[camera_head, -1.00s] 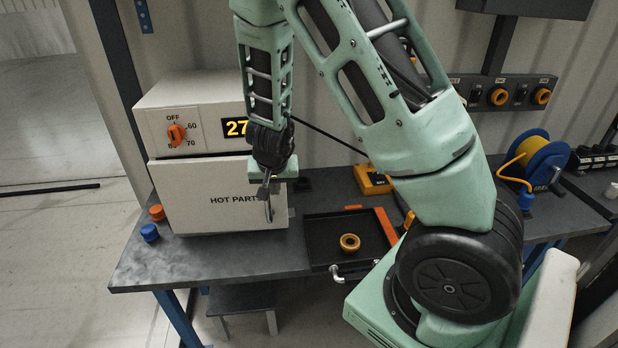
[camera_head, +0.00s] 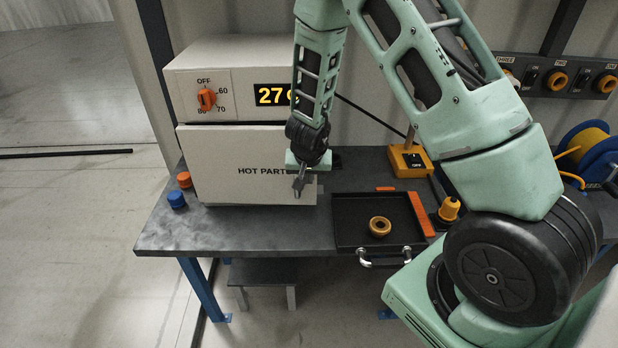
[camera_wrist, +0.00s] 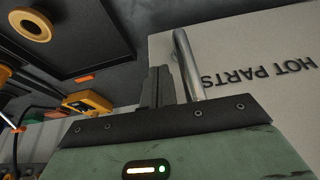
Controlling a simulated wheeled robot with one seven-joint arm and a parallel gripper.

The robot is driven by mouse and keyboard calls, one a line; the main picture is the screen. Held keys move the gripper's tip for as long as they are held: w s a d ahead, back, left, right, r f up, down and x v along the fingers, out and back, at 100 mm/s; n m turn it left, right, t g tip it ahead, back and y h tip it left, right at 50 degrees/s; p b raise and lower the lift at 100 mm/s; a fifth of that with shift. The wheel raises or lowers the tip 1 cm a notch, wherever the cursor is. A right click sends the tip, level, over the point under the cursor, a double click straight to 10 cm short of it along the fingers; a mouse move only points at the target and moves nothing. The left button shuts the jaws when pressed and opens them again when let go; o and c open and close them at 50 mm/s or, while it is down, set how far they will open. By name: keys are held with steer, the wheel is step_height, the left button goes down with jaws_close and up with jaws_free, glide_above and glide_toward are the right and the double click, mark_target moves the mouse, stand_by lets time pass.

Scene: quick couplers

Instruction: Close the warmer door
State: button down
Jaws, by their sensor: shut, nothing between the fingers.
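The warmer (camera_head: 240,60) is a cream box with an orange dial and a lit display. Its door (camera_head: 235,165), marked HOT PARTS, stands upright below the control panel. It looks closed or nearly so; I cannot tell whether it is fully flush. My gripper (camera_head: 299,188) is in front of the door's right side, pointing down, and hides part of the lettering. In the wrist view, my gripper's fingers (camera_wrist: 158,86) are together and empty, close beside the door's metal bar handle (camera_wrist: 188,65). I cannot tell whether they touch it.
A black tray (camera_head: 348,220) with an orange-brown ring (camera_head: 380,226) lies right of the warmer. Blue (camera_head: 176,199) and orange (camera_head: 184,180) caps stand at its left. A yellow device (camera_head: 410,160) and a cable reel (camera_head: 590,150) are further right. The bench front is clear.

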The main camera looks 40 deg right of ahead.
steer(key=shift+w+d+p, duration=0.3)
steer(key=shift+w+d, duration=0.3)
steer(key=shift+w, duration=0.1)
steer(key=shift+w+d+p, duration=0.6)
steer(key=shift+w+p, duration=0.15)
steer(key=shift+p, duration=0.15)
steer(key=shift+s, duration=0.1)
